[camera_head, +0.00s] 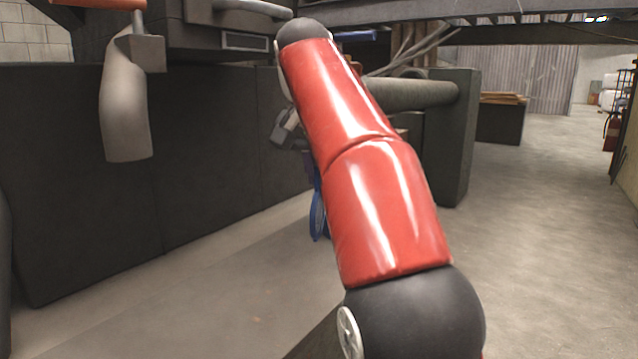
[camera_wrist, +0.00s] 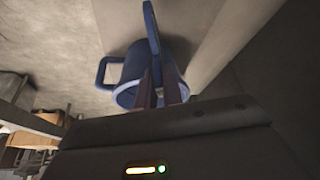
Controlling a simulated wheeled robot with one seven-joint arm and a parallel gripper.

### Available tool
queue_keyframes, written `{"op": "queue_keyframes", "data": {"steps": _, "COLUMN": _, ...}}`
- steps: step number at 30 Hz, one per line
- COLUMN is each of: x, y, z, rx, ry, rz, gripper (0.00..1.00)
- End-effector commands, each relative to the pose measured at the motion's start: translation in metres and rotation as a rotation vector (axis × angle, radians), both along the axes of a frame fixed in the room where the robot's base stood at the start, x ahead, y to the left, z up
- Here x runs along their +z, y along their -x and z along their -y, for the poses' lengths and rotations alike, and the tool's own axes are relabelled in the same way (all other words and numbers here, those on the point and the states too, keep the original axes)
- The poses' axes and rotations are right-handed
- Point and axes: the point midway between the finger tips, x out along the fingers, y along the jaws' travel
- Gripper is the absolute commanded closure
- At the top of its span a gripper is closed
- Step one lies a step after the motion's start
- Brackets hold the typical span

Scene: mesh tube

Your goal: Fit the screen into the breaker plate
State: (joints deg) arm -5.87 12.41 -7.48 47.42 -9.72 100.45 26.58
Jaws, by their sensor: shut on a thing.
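In the wrist view my gripper (camera_wrist: 158,78) is shut on an upright blue piece (camera_wrist: 152,35), seen nearly edge-on, which looks like the screen. A wider blue round body with a squared loop handle (camera_wrist: 103,72) shows behind the fingers. I cannot tell whether it is part of the held piece. In the head view a narrow blue-rimmed oval (camera_head: 318,212) hangs below my gripper, half hidden by my red arm. I cannot make out the breaker plate for certain in either view.
A dark grey panel wall (camera_head: 190,170) stands at the left, with a pale strip of floor before it. A grey horizontal cylinder (camera_head: 415,93) meets a dark block (camera_head: 455,140) behind my arm. A beige curved pipe (camera_head: 125,110) hangs upper left. Concrete floor is open at right.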

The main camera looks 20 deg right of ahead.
Motion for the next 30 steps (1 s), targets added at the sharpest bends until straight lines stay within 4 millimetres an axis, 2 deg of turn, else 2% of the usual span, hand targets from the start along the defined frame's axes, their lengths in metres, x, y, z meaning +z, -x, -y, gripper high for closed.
{"op": "queue_keyframes", "data": {"steps": 2, "x": 0.001, "y": -0.008, "z": 0.006, "rx": -0.004, "ry": 0.001, "rz": -0.001, "gripper": 1.00}}
{"op": "queue_keyframes", "data": {"steps": 12, "x": -0.032, "y": -0.007, "z": 0.005, "rx": -0.001, "ry": 0.000, "rz": -0.001, "gripper": 1.00}}
{"op": "queue_keyframes", "data": {"steps": 26, "x": -0.040, "y": -0.008, "z": 0.005, "rx": -0.001, "ry": 0.000, "rz": 0.000, "gripper": 1.00}}
{"op": "queue_keyframes", "data": {"steps": 27, "x": -0.039, "y": -0.008, "z": 0.005, "rx": -0.001, "ry": 0.000, "rz": 0.000, "gripper": 0.88}}
{"op": "queue_keyframes", "data": {"steps": 30, "x": -0.039, "y": -0.008, "z": 0.005, "rx": -0.001, "ry": 0.000, "rz": 0.000, "gripper": 0.74}}
